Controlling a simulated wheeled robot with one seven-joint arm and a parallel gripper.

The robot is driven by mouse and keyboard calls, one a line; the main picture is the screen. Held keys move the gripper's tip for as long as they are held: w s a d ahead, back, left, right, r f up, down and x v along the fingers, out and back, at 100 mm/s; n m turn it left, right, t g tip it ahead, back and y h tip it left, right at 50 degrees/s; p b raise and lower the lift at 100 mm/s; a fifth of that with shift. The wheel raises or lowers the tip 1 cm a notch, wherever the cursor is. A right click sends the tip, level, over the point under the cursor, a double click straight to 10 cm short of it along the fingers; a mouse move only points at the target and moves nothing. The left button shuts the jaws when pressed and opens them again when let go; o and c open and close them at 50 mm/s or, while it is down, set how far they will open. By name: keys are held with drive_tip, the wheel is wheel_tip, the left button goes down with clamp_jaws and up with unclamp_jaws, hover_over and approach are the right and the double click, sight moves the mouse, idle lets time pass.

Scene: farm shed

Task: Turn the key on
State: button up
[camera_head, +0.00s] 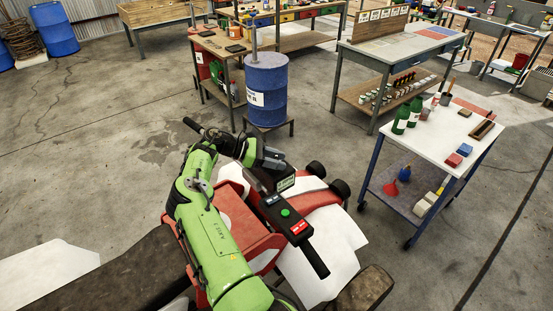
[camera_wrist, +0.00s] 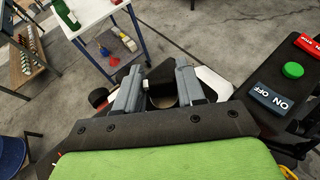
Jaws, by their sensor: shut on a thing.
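My gripper (camera_head: 262,178) is low over the front end of the red machine's dark control panel (camera_head: 312,250). In the wrist view my gripper (camera_wrist: 158,88) has its two grey fingers closed in around a small dark piece, apparently the key (camera_wrist: 162,97). Its shape and turn angle cannot be made out. The head view hides it behind my arm.
The red machine (camera_head: 240,217) with black wheels stands below my arm. A white-topped cart (camera_head: 465,130) with bottles and blocks is to the right. A blue barrel (camera_head: 266,95) on a stand is behind. Open concrete floor lies to the left.

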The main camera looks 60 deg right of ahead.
drive_tip(key=shift+m+y, duration=0.3)
drive_tip(key=o, duration=1)
drive_tip(key=shift+c, duration=0.2)
wheel_tip(320, 180, up, 10)
drive_tip(key=shift+r, duration=0.1)
